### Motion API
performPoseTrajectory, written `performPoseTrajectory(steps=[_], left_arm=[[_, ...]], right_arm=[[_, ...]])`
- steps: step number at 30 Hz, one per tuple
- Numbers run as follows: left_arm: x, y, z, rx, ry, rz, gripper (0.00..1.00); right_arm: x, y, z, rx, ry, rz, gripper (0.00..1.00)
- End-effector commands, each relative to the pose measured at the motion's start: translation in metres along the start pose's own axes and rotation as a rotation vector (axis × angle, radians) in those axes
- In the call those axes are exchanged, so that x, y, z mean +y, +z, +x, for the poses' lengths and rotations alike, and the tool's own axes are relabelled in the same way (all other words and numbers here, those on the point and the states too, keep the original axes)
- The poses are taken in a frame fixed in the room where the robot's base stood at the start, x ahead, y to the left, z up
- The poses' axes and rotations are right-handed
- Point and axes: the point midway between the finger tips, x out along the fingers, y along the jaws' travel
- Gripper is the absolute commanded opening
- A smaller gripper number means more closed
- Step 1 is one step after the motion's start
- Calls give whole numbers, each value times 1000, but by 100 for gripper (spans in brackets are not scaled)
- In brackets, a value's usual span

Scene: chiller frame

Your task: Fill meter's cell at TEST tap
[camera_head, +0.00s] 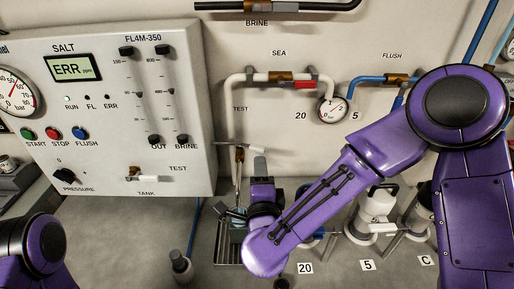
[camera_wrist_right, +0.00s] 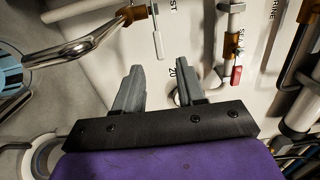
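The TEST tap's thin lever (camera_head: 232,146) lies crosswise over its vertical pipe, and its metal spout (camera_head: 237,172) points down. In the right wrist view the lever (camera_wrist_right: 157,38) and the curved spout (camera_wrist_right: 80,45) show at upper left. A light blue item (camera_head: 238,222), perhaps the meter with its cell, stands below the spout at the drain tray (camera_head: 229,253); part of it shows at the left edge of the right wrist view (camera_wrist_right: 14,76). My right gripper (camera_wrist_right: 149,75) is open and empty, just right of the tap in the head view. My left gripper is out of view.
The control panel (camera_head: 108,190) fills the left wall, its display (camera_head: 73,67) reading ERR. The SEA pipe's red lever (camera_head: 305,84) and a round gauge (camera_head: 333,109) are above my right arm. White canisters (camera_head: 375,212) stand to the right.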

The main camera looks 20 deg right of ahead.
Motion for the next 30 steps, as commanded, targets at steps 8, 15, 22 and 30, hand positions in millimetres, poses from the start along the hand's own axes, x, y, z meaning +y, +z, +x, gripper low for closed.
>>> performPoseTrajectory(steps=[8, 15, 22, 30], left_arm=[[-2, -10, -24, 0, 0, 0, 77], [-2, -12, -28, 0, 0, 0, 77], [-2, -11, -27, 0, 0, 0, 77], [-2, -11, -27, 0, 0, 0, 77]], right_arm=[[-3, 0, 61, 3, 4, -2, 39], [0, -1, 80, 2, 2, -3, 39], [1, -2, 80, 2, 2, -4, 30], [1, -2, 80, 1, 3, -4, 0]])
